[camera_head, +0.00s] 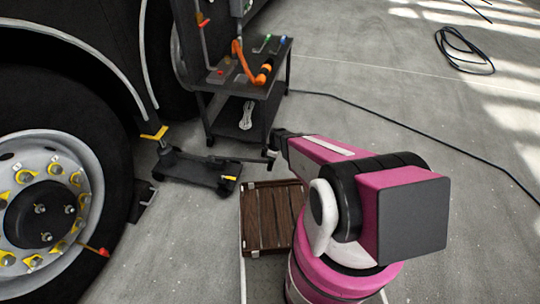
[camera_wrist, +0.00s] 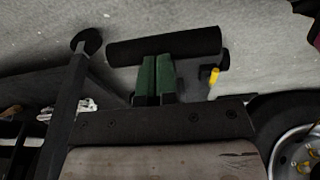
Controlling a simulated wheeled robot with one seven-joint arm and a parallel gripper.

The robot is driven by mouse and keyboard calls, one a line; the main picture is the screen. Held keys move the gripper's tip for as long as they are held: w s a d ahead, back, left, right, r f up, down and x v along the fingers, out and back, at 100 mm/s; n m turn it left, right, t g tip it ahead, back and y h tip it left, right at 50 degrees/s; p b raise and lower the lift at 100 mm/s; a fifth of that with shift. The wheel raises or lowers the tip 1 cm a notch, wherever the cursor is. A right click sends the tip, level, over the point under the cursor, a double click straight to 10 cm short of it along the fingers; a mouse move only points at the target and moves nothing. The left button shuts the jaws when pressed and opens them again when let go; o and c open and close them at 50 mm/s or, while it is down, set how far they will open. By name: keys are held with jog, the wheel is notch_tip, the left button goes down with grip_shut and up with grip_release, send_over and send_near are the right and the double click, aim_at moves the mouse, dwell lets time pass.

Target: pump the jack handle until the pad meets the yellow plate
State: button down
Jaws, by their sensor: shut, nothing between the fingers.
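The black trolley jack (camera_head: 200,171) stands on the floor beside the coach's wheel. The yellow plate (camera_head: 154,133) is at the coach's lower edge, above the jack's left end. The dark pad end (camera_head: 164,149) is just under it; I cannot tell the size of any gap. A thin jack handle (camera_head: 245,159) runs right from the jack to my gripper (camera_head: 274,152). In the wrist view my green fingers (camera_wrist: 155,80) are shut and empty. A black cylinder (camera_wrist: 165,45), apparently the handle's grip, lies across beyond their tips. I cannot tell whether they touch.
A dark tool cart (camera_head: 250,95) with an orange tool (camera_head: 244,65) stands behind the jack. A wooden-slatted creeper or crate (camera_head: 270,215) lies in front, beside my arm. The coach wheel (camera_head: 45,210) is at left. A black cable (camera_head: 390,120) crosses the open floor at right.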

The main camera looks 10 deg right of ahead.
jog(key=shift+s+d+f, duration=0.1)
jog(key=shift+d+f, duration=0.1)
jog(key=shift+f, duration=0.8)
jog(key=shift+w, duration=0.2)
jog(key=r, duration=0.1)
jog(key=a+r, duration=0.1)
jog(key=r, duration=0.3)
jog(key=shift+w+a, duration=0.25)
jog(key=shift+a, duration=0.15)
jog(key=s+d+r, duration=0.1)
jog(key=d+r, duration=0.2)
jog(key=r, duration=0.7)
jog(key=shift+s+d, duration=0.15)
jog(key=shift+s, duration=0.05)
